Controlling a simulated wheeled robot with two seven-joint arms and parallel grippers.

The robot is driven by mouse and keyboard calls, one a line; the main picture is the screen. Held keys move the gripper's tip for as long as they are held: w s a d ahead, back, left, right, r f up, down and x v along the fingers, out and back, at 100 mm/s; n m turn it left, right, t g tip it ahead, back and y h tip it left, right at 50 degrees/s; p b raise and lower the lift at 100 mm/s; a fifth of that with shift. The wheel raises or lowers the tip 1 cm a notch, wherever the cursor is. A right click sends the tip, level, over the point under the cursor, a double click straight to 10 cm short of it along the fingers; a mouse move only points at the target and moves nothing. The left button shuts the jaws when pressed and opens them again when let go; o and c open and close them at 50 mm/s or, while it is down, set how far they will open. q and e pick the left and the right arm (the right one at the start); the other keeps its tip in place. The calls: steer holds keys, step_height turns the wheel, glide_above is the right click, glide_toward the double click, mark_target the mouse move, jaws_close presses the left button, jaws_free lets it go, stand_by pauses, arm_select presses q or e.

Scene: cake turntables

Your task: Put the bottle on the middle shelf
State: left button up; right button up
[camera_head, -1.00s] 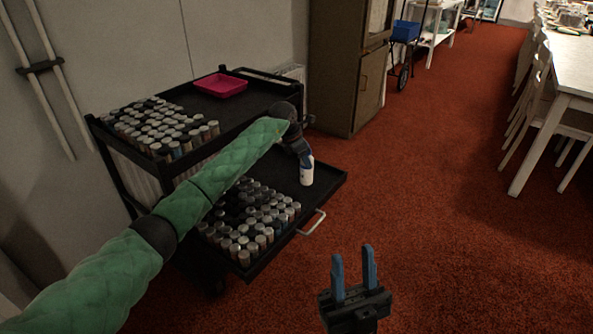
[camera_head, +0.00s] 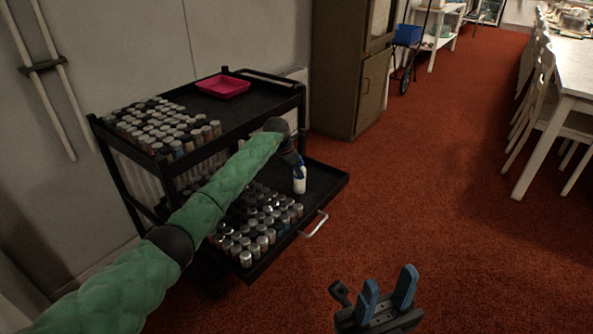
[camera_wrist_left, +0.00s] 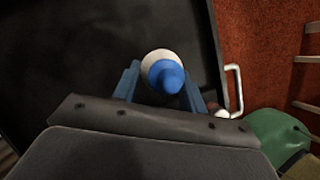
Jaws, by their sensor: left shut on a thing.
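The bottle (camera_head: 300,181) is white with a blue cap and stands upright at the bare end of the pulled-out middle shelf (camera_head: 325,184) of a black cart. In the left wrist view the bottle (camera_wrist_left: 163,69) is seen from above, between the two blue fingers of my left gripper (camera_wrist_left: 161,85). My left gripper (camera_head: 298,172) is shut on the bottle, over the shelf. Whether the bottle's base touches the shelf is hard to tell. My right gripper (camera_head: 389,294) is open and empty over the carpet, low in the head view.
Several small jars (camera_head: 255,228) fill the front left of the middle shelf, and more jars (camera_head: 165,126) stand on the top shelf beside a pink tray (camera_head: 223,87). A metal handle (camera_head: 315,224) sticks out from the shelf. Red carpet lies open to the right.

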arm_select(q)
steer(key=o, duration=1)
steer(key=shift+o, duration=0.2)
